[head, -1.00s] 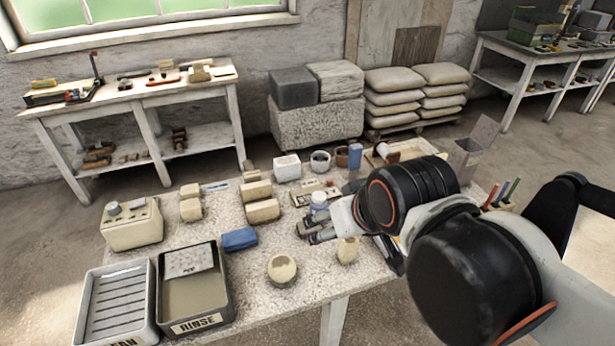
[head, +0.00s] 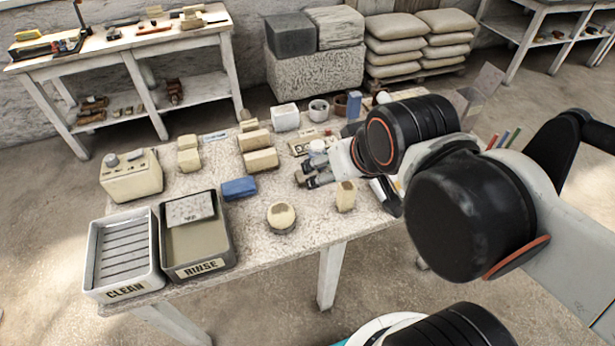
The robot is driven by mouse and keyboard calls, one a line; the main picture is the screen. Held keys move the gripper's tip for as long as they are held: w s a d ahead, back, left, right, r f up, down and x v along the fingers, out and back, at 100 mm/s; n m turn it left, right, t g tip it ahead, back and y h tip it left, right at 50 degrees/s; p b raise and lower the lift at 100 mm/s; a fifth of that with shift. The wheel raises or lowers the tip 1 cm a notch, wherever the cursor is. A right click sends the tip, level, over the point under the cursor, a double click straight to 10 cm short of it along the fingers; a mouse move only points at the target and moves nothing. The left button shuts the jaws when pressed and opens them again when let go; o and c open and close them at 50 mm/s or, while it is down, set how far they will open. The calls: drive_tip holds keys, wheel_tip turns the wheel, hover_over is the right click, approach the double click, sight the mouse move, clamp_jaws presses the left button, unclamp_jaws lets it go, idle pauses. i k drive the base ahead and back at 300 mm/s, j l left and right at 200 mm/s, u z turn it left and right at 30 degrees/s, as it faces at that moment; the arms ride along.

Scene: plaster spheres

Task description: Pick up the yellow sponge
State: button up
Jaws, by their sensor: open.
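My gripper (head: 303,178) is over the middle of the speckled table (head: 330,228), pointing left, its fingers apart and empty. No clearly yellow sponge shows on this table. A pale yellowish upright block (head: 346,196) stands just below and right of the gripper, apart from it; I cannot tell if it is the sponge. A round dish (head: 281,217) with a cream top sits near the front edge. A small yellow item (head: 38,47) lies on the far left bench, too small to identify. My arm hides part of the table's right side.
A blue block (head: 239,188) lies left of the gripper, with cream blocks (head: 261,160) behind it. The RINSE tray (head: 203,267) and CLEAN tray (head: 122,291) stand at the front left. A cream box with knobs (head: 130,178) is behind them.

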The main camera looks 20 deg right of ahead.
sight(300, 178)
drive_tip(key=i+l+u, duration=0.1)
drive_tip(key=l+u, duration=0.65)
drive_tip(key=i+l+u, duration=0.1)
drive_tip(key=l+u, duration=0.3)
drive_tip(key=j, duration=0.15)
